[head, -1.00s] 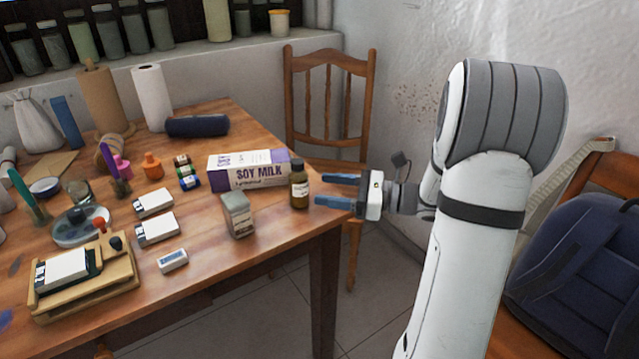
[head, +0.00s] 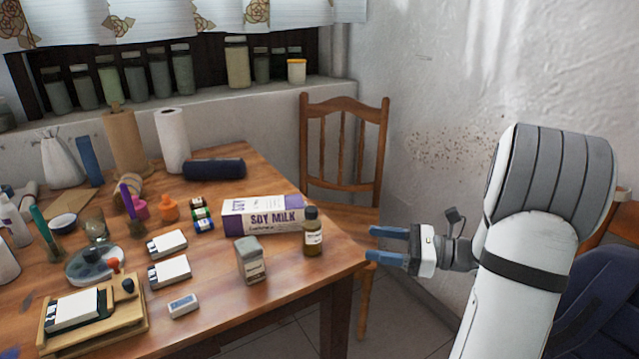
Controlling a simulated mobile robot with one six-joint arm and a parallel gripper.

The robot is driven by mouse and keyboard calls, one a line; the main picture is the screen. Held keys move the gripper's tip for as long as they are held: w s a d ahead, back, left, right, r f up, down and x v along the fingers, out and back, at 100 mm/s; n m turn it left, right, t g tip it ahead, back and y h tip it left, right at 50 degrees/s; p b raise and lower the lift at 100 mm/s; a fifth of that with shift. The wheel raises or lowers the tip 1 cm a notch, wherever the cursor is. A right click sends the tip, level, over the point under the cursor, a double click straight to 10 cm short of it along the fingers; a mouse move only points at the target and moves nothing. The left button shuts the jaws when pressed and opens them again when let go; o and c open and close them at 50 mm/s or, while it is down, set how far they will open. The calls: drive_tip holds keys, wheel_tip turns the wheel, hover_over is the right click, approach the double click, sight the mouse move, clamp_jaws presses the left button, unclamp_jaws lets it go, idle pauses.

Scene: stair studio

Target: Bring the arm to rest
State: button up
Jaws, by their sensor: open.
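My gripper (head: 372,244) is at the end of my white and grey arm, to the right of the table's right corner. Its two blue fingers point left and stand apart, with nothing between them. The closest object is a small brown bottle (head: 312,232) with a dark cap, standing upright on the table to the left of the fingertips. A visible gap separates the bottle from the fingers.
The wooden table (head: 225,325) holds a soy milk carton (head: 250,215), a grey-lidded container (head: 251,262), white boxes and a wooden tray (head: 125,318). A wooden chair (head: 342,190) stands behind my gripper. A dark blue backpack (head: 605,305) is at the right.

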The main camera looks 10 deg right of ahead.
drive_tip(key=w+r+m+t+h+p, duration=0.5)
drive_tip(key=w+r+m+h+p, duration=0.3)
drive_tip(key=m, duration=0.3)
wheel_tip(320, 180, up, 9)
drive_tip(key=d+m+h+p, duration=0.1)
drive_tip(key=m+h+p, duration=0.55)
drive_tip(key=m, duration=0.85)
drive_tip(key=s+a+r+m+g+p, duration=0.1)
drive_tip(key=s+a+m+g+p, duration=0.2)
drive_tip(key=s+m, duration=0.4)
drive_tip(key=s+a+r+m+g+h+p, duration=0.1)
drive_tip(key=s+a+r+m+g+p, duration=0.1)
drive_tip(key=s+m, duration=0.6)
drive_tip(key=s+a+r+m+g+p, duration=0.1)
drive_tip(key=s+a+m+g+p, duration=0.3)
drive_tip(key=s, duration=0.5)
drive_tip(key=a+m+g, duration=0.1)
drive_tip(key=a+m, duration=0.1)
drive_tip(key=m, duration=0.1)
drive_tip(key=shift+s+a+r+g, duration=0.25)
drive_tip(key=shift+s+g, duration=0.05)
drive_tip(key=shift+h, duration=0.25)
